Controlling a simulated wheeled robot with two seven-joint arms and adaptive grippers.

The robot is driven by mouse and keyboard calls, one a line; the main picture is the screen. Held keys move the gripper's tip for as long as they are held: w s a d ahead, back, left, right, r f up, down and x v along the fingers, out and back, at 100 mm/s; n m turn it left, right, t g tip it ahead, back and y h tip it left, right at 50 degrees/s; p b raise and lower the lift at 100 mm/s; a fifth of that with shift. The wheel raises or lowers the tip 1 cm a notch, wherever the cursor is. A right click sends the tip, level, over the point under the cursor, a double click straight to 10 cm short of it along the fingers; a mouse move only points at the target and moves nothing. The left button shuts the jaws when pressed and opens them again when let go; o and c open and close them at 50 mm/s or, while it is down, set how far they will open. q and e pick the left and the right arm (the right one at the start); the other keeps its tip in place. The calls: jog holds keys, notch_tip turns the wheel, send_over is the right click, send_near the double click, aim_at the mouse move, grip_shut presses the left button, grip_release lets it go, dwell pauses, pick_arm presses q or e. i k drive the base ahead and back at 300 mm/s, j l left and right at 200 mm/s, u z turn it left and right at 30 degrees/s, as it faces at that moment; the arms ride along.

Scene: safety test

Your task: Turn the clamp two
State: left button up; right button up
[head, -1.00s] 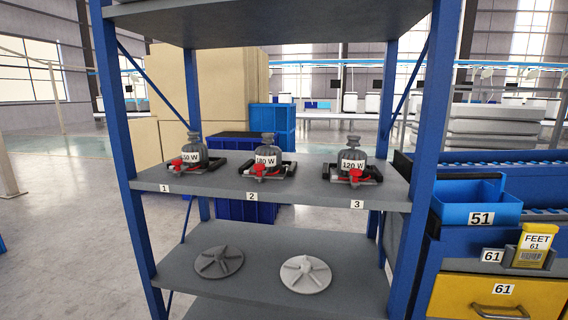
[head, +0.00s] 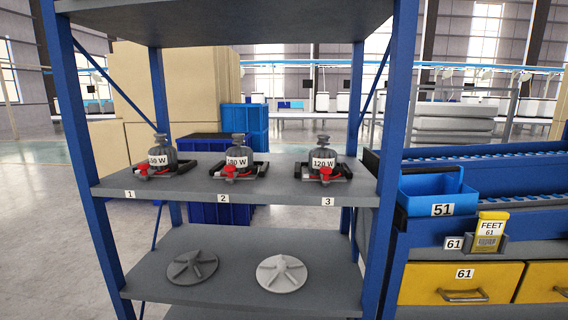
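On the middle shelf (head: 262,193) of a blue-framed rack stand three grey motors in black clamps with red handles. The clamp at label 2 (head: 230,173) holds a motor (head: 237,154) whose label appears to read 180 W. The clamp at label 1 (head: 144,172) holds a motor (head: 161,156) with a partly covered W label. The clamp at label 3 (head: 326,175) holds a motor (head: 322,158) marked 120 W. Each red handle is at the front of its clamp. Neither of my grippers is in view.
The lower shelf (head: 225,262) holds a dark grey fan disc (head: 192,267) and a light grey one (head: 281,273). Blue rack posts (head: 84,170) flank the shelves. At right are a blue bin (head: 436,191) marked 51 and yellow drawers (head: 460,283). Open floor lies at left.

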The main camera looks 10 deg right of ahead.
aim_at(230, 168)
jog(key=i+j, duration=0.1)
jog(key=j, duration=0.75)
jog(key=i+j, duration=0.15)
jog(key=j, duration=0.3)
